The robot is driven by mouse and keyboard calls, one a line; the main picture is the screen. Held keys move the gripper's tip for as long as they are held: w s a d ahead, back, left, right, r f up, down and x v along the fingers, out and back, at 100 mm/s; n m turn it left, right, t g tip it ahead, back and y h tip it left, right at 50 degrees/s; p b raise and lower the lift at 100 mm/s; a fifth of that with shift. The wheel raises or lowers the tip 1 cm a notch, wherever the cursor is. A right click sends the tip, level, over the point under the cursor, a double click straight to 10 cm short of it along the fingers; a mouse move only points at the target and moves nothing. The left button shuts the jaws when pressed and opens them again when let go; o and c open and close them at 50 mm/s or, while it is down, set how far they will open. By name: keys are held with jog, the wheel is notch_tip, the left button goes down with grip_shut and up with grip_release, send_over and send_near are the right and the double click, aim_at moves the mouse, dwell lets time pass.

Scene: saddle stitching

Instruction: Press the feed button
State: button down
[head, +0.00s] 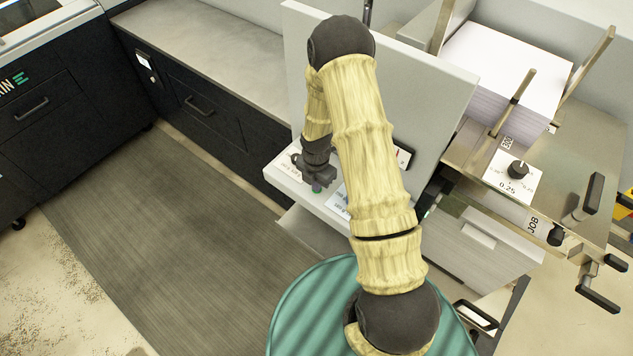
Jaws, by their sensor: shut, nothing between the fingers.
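A pale control ledge (325,208) juts out at the foot of the upright grey panel (432,85). It carries small printed labels, too small to read surely. A small green button (317,188) shows on the ledge right at the tip of my gripper (318,181). I cannot tell whether it is the feed button. My gripper is dark, points down and is shut and empty. Its fingertips are at or just above the green button; I cannot tell whether they touch it. My arm hides the right part of the ledge.
A paper stack (505,65) sits in the metal feeder at right, with a dial (517,168) and several black handles. A dark cabinet with a grey top (215,50) stands behind left. A grey mat (165,235) covers open floor at left.

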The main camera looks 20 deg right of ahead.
jog(key=shift+s+f, duration=0.35)
jog(key=shift+s, duration=0.05)
jog(key=r+p, duration=0.2)
jog(key=r, duration=0.1)
jog(key=r+p, duration=0.1)
jog(key=shift+w+r, duration=0.3)
jog(key=shift+w, duration=0.05)
notch_tip(320, 180, up, 10)
jog(key=b, duration=0.3)
jog(key=shift+r, duration=0.1)
jog(key=s+r+m+t+b, duration=0.1)
jog(key=s+r+m+b, duration=0.1)
jog(key=s+m, duration=0.5)
jog(key=s+r+m+t+b, duration=0.1)
jog(key=s+r+m+b, duration=0.2)
jog(key=m, duration=1.5)
jog(key=s+r, duration=0.1)
jog(key=s, duration=0.3)
jog(key=shift+s+r, duration=0.3)
jog(key=shift+r, duration=0.1)
